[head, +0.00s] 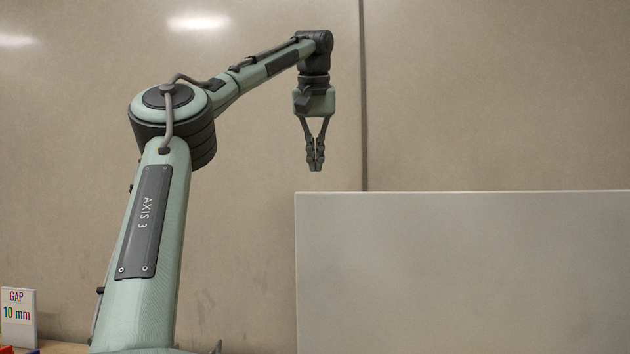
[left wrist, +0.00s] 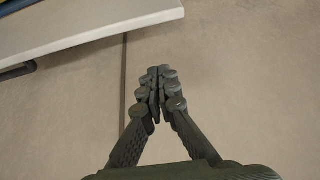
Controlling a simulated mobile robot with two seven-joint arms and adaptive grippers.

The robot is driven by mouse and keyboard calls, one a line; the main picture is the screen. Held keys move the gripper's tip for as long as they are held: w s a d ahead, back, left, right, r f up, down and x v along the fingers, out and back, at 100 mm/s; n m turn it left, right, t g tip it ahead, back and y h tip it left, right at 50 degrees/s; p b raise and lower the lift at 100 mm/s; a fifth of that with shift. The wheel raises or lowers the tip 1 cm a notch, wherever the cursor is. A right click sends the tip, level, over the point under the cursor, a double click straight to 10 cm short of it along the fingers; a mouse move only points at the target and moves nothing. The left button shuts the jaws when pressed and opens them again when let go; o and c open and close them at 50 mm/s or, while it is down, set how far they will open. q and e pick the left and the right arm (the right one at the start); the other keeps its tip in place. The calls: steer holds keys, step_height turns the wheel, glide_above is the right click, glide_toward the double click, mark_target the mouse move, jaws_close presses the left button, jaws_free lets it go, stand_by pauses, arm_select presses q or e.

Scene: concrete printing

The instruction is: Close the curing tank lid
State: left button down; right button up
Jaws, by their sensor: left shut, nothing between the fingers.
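A large flat pale grey panel (head: 465,275), which looks like the curing tank lid standing raised, fills the lower right of the head view. Its top and left edges show; its lower part is out of frame. My left gripper (head: 315,160) points down just above and near the panel's top left corner, with its fingers shut and empty. In the left wrist view the shut fingertips (left wrist: 158,80) are apart from a pale slab edge (left wrist: 95,28), probably the same panel. The tank body is not clearly seen. My right gripper is out of view.
A beige wall (head: 480,100) with a dark vertical seam stands behind. A small white sign (head: 18,318) reading "GAP 10 mm" stands at the lower left. A dark bar (left wrist: 18,72) and a bit of blue show at the wrist view's upper left. The space around the gripper looks clear.

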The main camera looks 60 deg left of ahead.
mark_target(315, 199)
arm_select(q)
steer(key=f, duration=0.3)
steer(key=d+f, duration=0.1)
steer(key=shift+s+f, duration=0.2)
steer(key=shift+s, duration=0.1)
steer(key=shift+s+d+f, duration=0.1)
steer(key=shift+d+f, duration=0.05)
steer(key=shift+d, duration=0.05)
steer(key=shift+f, duration=0.1)
